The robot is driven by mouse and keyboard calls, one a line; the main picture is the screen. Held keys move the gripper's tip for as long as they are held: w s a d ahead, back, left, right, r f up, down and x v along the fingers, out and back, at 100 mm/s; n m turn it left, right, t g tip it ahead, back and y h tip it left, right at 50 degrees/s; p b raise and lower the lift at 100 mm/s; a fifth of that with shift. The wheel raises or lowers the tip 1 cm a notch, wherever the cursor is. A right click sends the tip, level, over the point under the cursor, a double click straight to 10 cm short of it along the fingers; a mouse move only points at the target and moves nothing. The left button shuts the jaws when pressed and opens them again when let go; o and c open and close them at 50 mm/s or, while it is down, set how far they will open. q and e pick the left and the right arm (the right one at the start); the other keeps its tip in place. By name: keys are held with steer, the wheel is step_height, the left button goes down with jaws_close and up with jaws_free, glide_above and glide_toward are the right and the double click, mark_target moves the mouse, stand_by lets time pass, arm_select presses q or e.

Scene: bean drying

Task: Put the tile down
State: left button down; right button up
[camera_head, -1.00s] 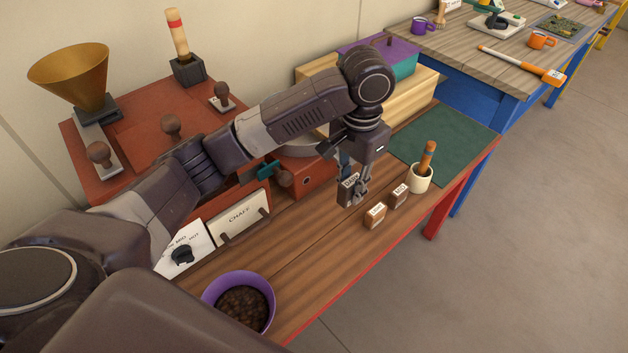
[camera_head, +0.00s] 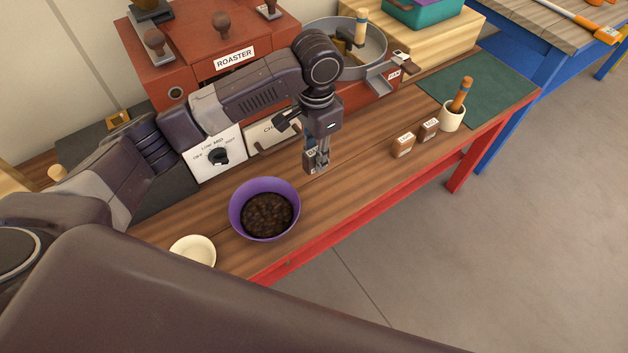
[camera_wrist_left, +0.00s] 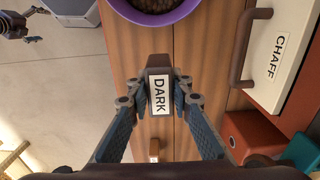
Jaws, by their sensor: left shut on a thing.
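A dark brown tile with a white label reading DARK (camera_wrist_left: 159,92) is held between the fingertips of my left gripper (camera_wrist_left: 159,103) in the left wrist view. In the head view my left gripper (camera_head: 316,164) points down over the wooden bench (camera_head: 345,165), to the right of the purple bowl; the tile there is mostly hidden by the fingers. I cannot tell how far the tile is above the bench. Two more small labelled tiles stand on the bench, a lighter brown one (camera_head: 403,145) and a darker one (camera_head: 429,129). My right gripper is not in view.
A purple bowl of dark beans (camera_head: 264,208) and a cream dish (camera_head: 192,251) stand left of the gripper. The red roaster (camera_head: 235,75), dial panel (camera_head: 215,157) and chaff drawer (camera_head: 270,135) line the back. A cream cup (camera_head: 451,116) stands right. Bench between gripper and tiles is clear.

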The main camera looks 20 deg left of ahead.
arm_select(q)
glide_above(315, 190)
step_height(315, 190, down, 5)
steer(key=shift+f, duration=0.15)
steer(key=shift+d+f, duration=0.1)
steer(key=shift+f, duration=2.35)
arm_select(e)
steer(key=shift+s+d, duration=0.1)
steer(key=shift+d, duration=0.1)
arm_select(q)
steer(key=shift+f, duration=0.15)
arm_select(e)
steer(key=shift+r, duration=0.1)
arm_select(q)
steer(key=c, duration=1.7)
jaws_free()
steer(key=shift+c, duration=0.2)
step_height(315, 190, up, 12)
steer(key=shift+r, duration=0.2)
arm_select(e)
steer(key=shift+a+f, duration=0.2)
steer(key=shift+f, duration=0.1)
